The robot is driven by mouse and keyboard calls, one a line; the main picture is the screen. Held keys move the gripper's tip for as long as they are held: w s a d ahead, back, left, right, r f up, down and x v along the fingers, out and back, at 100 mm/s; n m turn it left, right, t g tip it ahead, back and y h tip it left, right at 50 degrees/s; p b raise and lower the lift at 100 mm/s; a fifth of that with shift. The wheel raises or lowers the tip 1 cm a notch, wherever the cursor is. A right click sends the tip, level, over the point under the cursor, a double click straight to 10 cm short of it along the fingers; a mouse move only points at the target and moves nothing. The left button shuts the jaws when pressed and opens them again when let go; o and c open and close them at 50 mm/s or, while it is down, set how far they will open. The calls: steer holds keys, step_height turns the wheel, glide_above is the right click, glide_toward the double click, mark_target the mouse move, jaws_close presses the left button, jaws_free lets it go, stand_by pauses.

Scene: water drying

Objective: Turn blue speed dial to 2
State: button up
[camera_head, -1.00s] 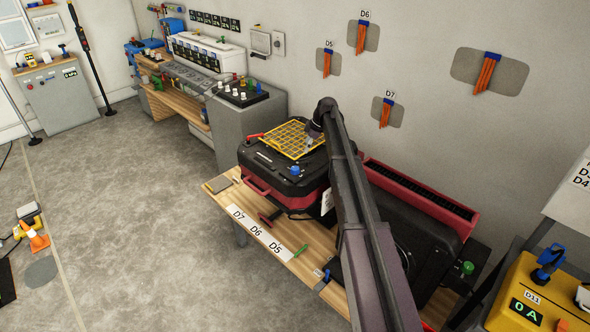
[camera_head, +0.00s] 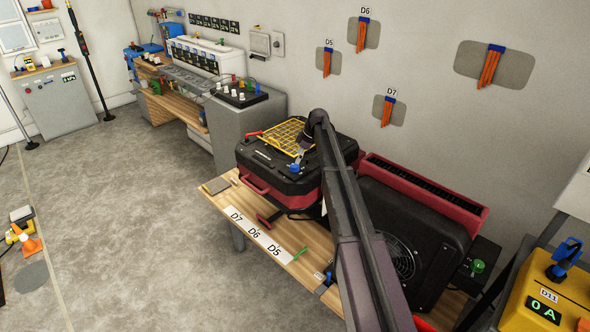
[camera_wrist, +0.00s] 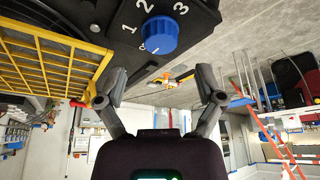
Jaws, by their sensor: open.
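The blue speed dial (camera_wrist: 158,35) sits on the black top of the red-and-black machine (camera_head: 262,186). In the wrist view it is surrounded by white numbers, with 1, 2 and 3 readable. A white mark shows at its lower-left edge; which number it points at is hard to tell. The dial also shows in the head view (camera_head: 294,168). My gripper (camera_wrist: 160,82) is open and empty, its fingers spread to either side below the dial in the wrist view, apart from it. In the head view my gripper (camera_head: 299,158) is right by the dial.
A yellow grille (camera_head: 283,134) lies on the machine's top, left of the dial and also close to my left finger in the wrist view (camera_wrist: 45,60). A black-and-red unit (camera_head: 420,225) stands to the right on the wooden table (camera_head: 290,243). A green lever lies near the table's front.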

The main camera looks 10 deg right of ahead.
mark_target(294, 165)
steer(key=shift+b+x, duration=1.85)
steer(key=shift+x, duration=0.45)
steer(key=c, duration=1.1)
